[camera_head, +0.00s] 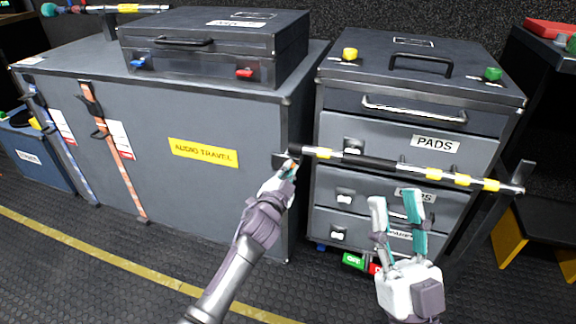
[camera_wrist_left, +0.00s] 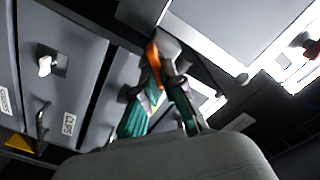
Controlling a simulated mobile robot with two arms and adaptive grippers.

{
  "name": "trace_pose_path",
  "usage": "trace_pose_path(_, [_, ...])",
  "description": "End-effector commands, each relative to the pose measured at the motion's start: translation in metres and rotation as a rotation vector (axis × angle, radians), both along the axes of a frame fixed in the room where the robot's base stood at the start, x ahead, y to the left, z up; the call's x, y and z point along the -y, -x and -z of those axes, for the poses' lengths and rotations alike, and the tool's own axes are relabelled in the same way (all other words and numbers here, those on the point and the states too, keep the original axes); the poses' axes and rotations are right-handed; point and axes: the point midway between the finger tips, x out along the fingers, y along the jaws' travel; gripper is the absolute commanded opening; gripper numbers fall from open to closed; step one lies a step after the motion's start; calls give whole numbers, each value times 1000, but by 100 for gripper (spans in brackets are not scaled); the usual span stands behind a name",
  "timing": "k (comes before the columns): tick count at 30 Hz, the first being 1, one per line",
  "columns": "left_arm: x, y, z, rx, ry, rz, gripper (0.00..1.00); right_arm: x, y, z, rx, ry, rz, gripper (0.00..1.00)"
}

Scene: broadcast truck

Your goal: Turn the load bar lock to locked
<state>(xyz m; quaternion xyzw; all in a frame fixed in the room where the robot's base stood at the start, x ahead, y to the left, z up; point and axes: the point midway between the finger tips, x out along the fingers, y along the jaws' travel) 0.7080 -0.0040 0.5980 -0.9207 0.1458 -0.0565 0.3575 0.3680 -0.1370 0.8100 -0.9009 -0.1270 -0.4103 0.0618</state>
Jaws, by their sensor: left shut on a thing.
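In the left wrist view an orange lever (camera_wrist_left: 153,62), which looks like the load bar lock, stands between the teal fingers of my left gripper (camera_wrist_left: 165,92). The fingers are closed around its lower part and hide it. In the head view the lock is mostly hidden by the gripper. I cannot tell its exact setting. My right gripper (camera_head: 396,207) is open and empty, in front of the lower drawers, below the bar.
The drawer cabinet (camera_head: 345,95) has a PADS label. A grey AUDIO TRAVEL case (camera_head: 180,190) stands left, with a smaller black case (camera_head: 215,65) on top. Another yellow-banded bar (camera_head: 125,8) is at the back left. Green and red floor tags (camera_head: 354,261) lie under the cabinet.

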Motion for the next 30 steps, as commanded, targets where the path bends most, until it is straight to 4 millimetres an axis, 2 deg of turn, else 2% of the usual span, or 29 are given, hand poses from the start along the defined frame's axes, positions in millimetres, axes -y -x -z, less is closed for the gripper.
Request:
trace_pose_path(1, [0, -2, -7, 24, -41, 0, 0, 0, -4, 2, -30, 9, 2, 40])
trace_pose_path(10, [2, -2, -4, 112, -312, -1, 0, -3, -19, 17, -149, 45, 8, 40])
trace_pose_path(21, [3, -1, -1, 210, -609, -3, 0, -3, -26, 24, -204, 61, 11, 40])
trace_pose_path(30, [3, -1, 0, 255, -753, -4, 0, -3, -27, 26, -217, 64, 12, 40])
